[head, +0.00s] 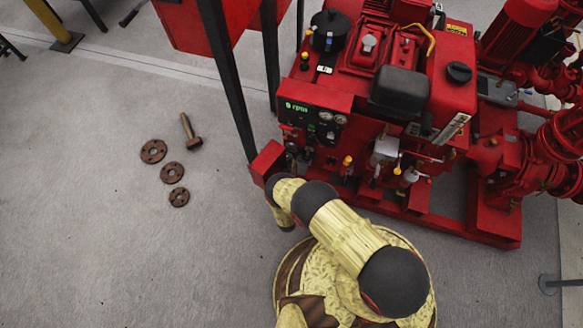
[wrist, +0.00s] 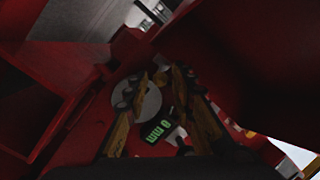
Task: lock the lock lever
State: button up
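In the wrist view my gripper (wrist: 160,78) shows two tan and black fingers with a clear gap between them, so it is open. A pale grey disc (wrist: 151,104) lies behind the fingers, partly covered by the left one. A small dark piece with bright green markings (wrist: 154,131) shows between the fingers. I cannot tell which part is the lock lever, or whether a finger touches anything. In the head view my arm reaches the lower left corner of the red pumpset (head: 450,100), and the gripper itself is hidden there.
Red walls (wrist: 85,100) closely surround the gripper in the wrist view, which is dark. A control panel (head: 312,118) with gauges sits above my arm. Rusty flanges (head: 172,172) and a hammer-like bolt (head: 190,132) lie on the open floor at left.

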grip_shut()
jog(key=shift+r+n, duration=0.1)
jog(key=shift+n, duration=0.2)
jog(key=shift+w+a+r+n+g+h, duration=0.15)
jog(key=shift+a+r+n+g+h, duration=0.35)
jog(key=shift+n, duration=1.45)
jog(key=shift+w+a+r+n+g+h, duration=0.15)
jog(key=shift+a+r+n+g+h, duration=0.3)
jog(key=shift+n, duration=1.55)
jog(key=shift+w+a+r+n+g+h, duration=0.15)
jog(key=shift+a+r+n+g+h, duration=0.35)
jog(key=shift+n, duration=1.45)
jog(key=shift+d+f+y, duration=0.1)
jog(key=shift+y, duration=0.15)
jog(key=shift+o, duration=1.6)
grip_release()
